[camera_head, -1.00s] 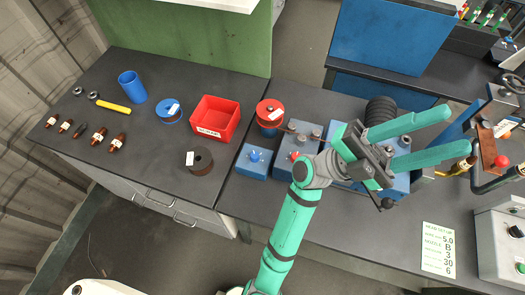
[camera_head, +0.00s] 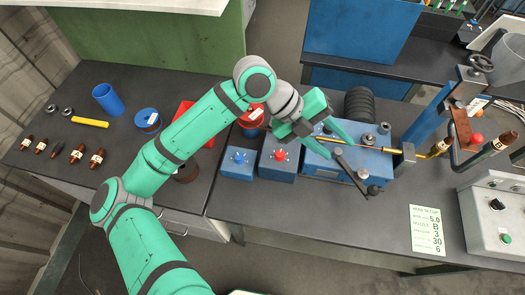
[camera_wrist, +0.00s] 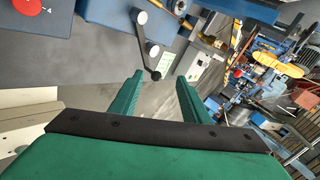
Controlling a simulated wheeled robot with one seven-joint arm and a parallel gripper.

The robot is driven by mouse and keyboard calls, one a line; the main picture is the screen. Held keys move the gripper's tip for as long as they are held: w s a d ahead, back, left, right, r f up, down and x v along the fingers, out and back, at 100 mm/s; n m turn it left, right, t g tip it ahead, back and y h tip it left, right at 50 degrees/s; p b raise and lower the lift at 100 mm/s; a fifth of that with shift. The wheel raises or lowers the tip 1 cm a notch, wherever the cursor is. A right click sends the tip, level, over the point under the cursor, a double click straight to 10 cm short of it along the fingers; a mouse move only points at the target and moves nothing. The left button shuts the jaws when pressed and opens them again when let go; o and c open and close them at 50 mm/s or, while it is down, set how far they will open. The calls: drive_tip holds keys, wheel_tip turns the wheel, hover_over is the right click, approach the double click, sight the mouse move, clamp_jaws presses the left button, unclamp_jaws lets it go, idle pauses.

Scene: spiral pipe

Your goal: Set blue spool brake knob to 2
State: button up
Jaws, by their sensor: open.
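The blue knob (camera_head: 239,157) sits on top of a small blue box on the bench, left of a similar grey-blue box with a red knob (camera_head: 279,154). Its setting cannot be read in the head view. My gripper (camera_head: 340,149) is open and empty, right of both knobs and above the blue machine. In the wrist view its two green fingers (camera_wrist: 158,80) stand apart with nothing between them. That view shows the red knob (camera_wrist: 26,6) at the top left with a "4" beside it. The blue knob is not in the wrist view.
The blue machine (camera_head: 325,166) has a black lever (camera_head: 352,174) and a brass rod. A red-topped spool (camera_head: 252,118) stands behind the knob boxes. A setup sheet (camera_head: 427,230) and a control box (camera_head: 495,215) are on the right. The bench in front of the boxes is clear.

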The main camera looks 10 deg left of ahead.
drive_tip(key=w+a+f+n+t+y, duration=0.1)
drive_tip(key=a+f+y, duration=0.15)
drive_tip(key=a, duration=0.45)
drive_tip(key=w+a+f+n+y, duration=0.1)
drive_tip(key=a+f+n+y, duration=0.15)
drive_tip(key=a, duration=0.55)
drive_tip(key=n+y, duration=0.1)
drive_tip(key=y, duration=0.3)
approach(239, 157)
drive_tip(key=f, duration=0.8)
drive_tip(key=shift+w+d+f, duration=0.1)
drive_tip(key=shift+w+d, duration=0.05)
drive_tip(key=shift+w, duration=0.05)
drive_tip(key=c, duration=1)
